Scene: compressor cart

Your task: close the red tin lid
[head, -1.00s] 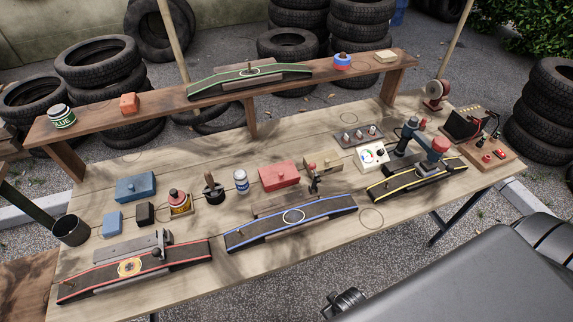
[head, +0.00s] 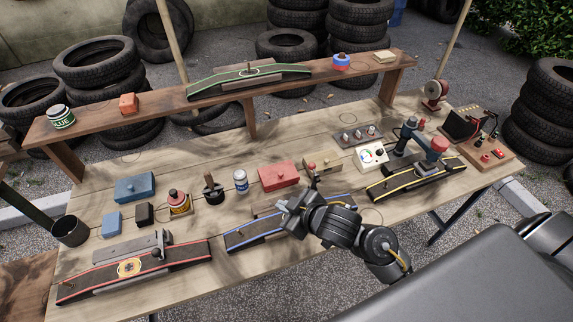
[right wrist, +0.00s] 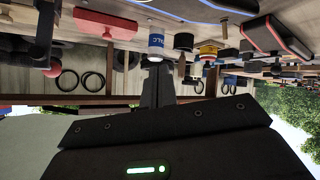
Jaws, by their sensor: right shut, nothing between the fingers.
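The red tin (head: 278,176) is a flat red box with a small knob at its front, standing mid-table. I cannot tell whether its lid is fully down. It also shows at the upper left of the right wrist view (right wrist: 95,22). My right gripper (head: 284,207) is over the blue-edged ramp, in front of the tin and apart from it. In the right wrist view its fingers (right wrist: 157,88) are together and empty. My left gripper is not in view.
A blue-and-white can (head: 240,181) stands left of the tin. A wooden block with a clamp-like part (head: 322,170) stands to its right. The blue-edged ramp (head: 245,236) lies in front. A blue tin (head: 135,187) is farther left.

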